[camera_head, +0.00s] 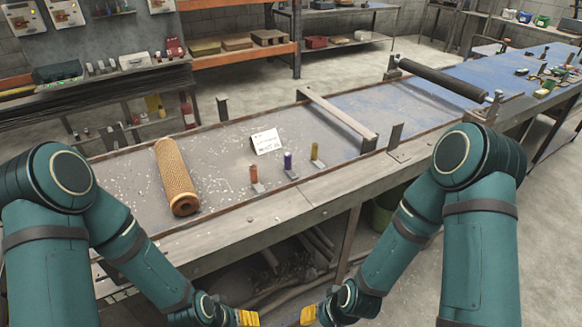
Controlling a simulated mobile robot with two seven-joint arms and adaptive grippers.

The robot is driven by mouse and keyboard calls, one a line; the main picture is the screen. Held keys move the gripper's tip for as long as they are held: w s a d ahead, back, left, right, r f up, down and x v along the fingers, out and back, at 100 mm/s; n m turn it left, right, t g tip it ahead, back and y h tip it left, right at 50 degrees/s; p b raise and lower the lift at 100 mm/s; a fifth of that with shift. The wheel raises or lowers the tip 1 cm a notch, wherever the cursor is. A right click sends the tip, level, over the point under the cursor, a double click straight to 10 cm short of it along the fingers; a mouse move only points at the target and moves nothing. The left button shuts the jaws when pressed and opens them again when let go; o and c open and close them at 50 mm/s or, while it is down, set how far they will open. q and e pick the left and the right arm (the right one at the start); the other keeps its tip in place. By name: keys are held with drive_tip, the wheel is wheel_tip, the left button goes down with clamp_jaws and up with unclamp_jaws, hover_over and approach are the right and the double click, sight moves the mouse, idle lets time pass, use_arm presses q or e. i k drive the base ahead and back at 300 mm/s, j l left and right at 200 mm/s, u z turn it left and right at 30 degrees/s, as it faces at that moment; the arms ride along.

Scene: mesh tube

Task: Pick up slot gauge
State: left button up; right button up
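A tan mesh tube (175,178) lies on the left part of the bench, its open end facing me. To its right stand three small upright pieces with flat metal feet: one orange (254,174), one purple (288,161) and one yellow (314,152). They may be slot gauges; they are too small to tell. A small white card (267,141) with dark print stands behind them. My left gripper (248,318) and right gripper (309,315) show only as yellow tips at the bottom edge, in front of and below the bench. Neither visibly touches the pieces. Their opening is not clear.
The long bench (225,195) has a raised front rim. A metal crossbar (337,115) spans it right of the pieces, and a dark roller (443,78) lies beyond. A small upright bracket (396,142) stands near the front edge. The bench surface around the three pieces is mostly clear.

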sight(287, 169)
drive_tip(key=i+l, duration=0.15)
drive_tip(key=l, duration=0.15)
drive_tip(key=i+l, duration=0.25)
drive_tip(key=l, duration=0.3)
drive_tip(key=l+u, duration=0.15)
drive_tip(key=u, duration=0.2)
drive_tip(key=i+l+u, duration=0.1)
drive_tip(key=u, duration=0.25)
drive_tip(key=l+u, duration=0.25)
drive_tip(key=u, duration=1.35)
drive_tip(key=k+l, duration=0.15)
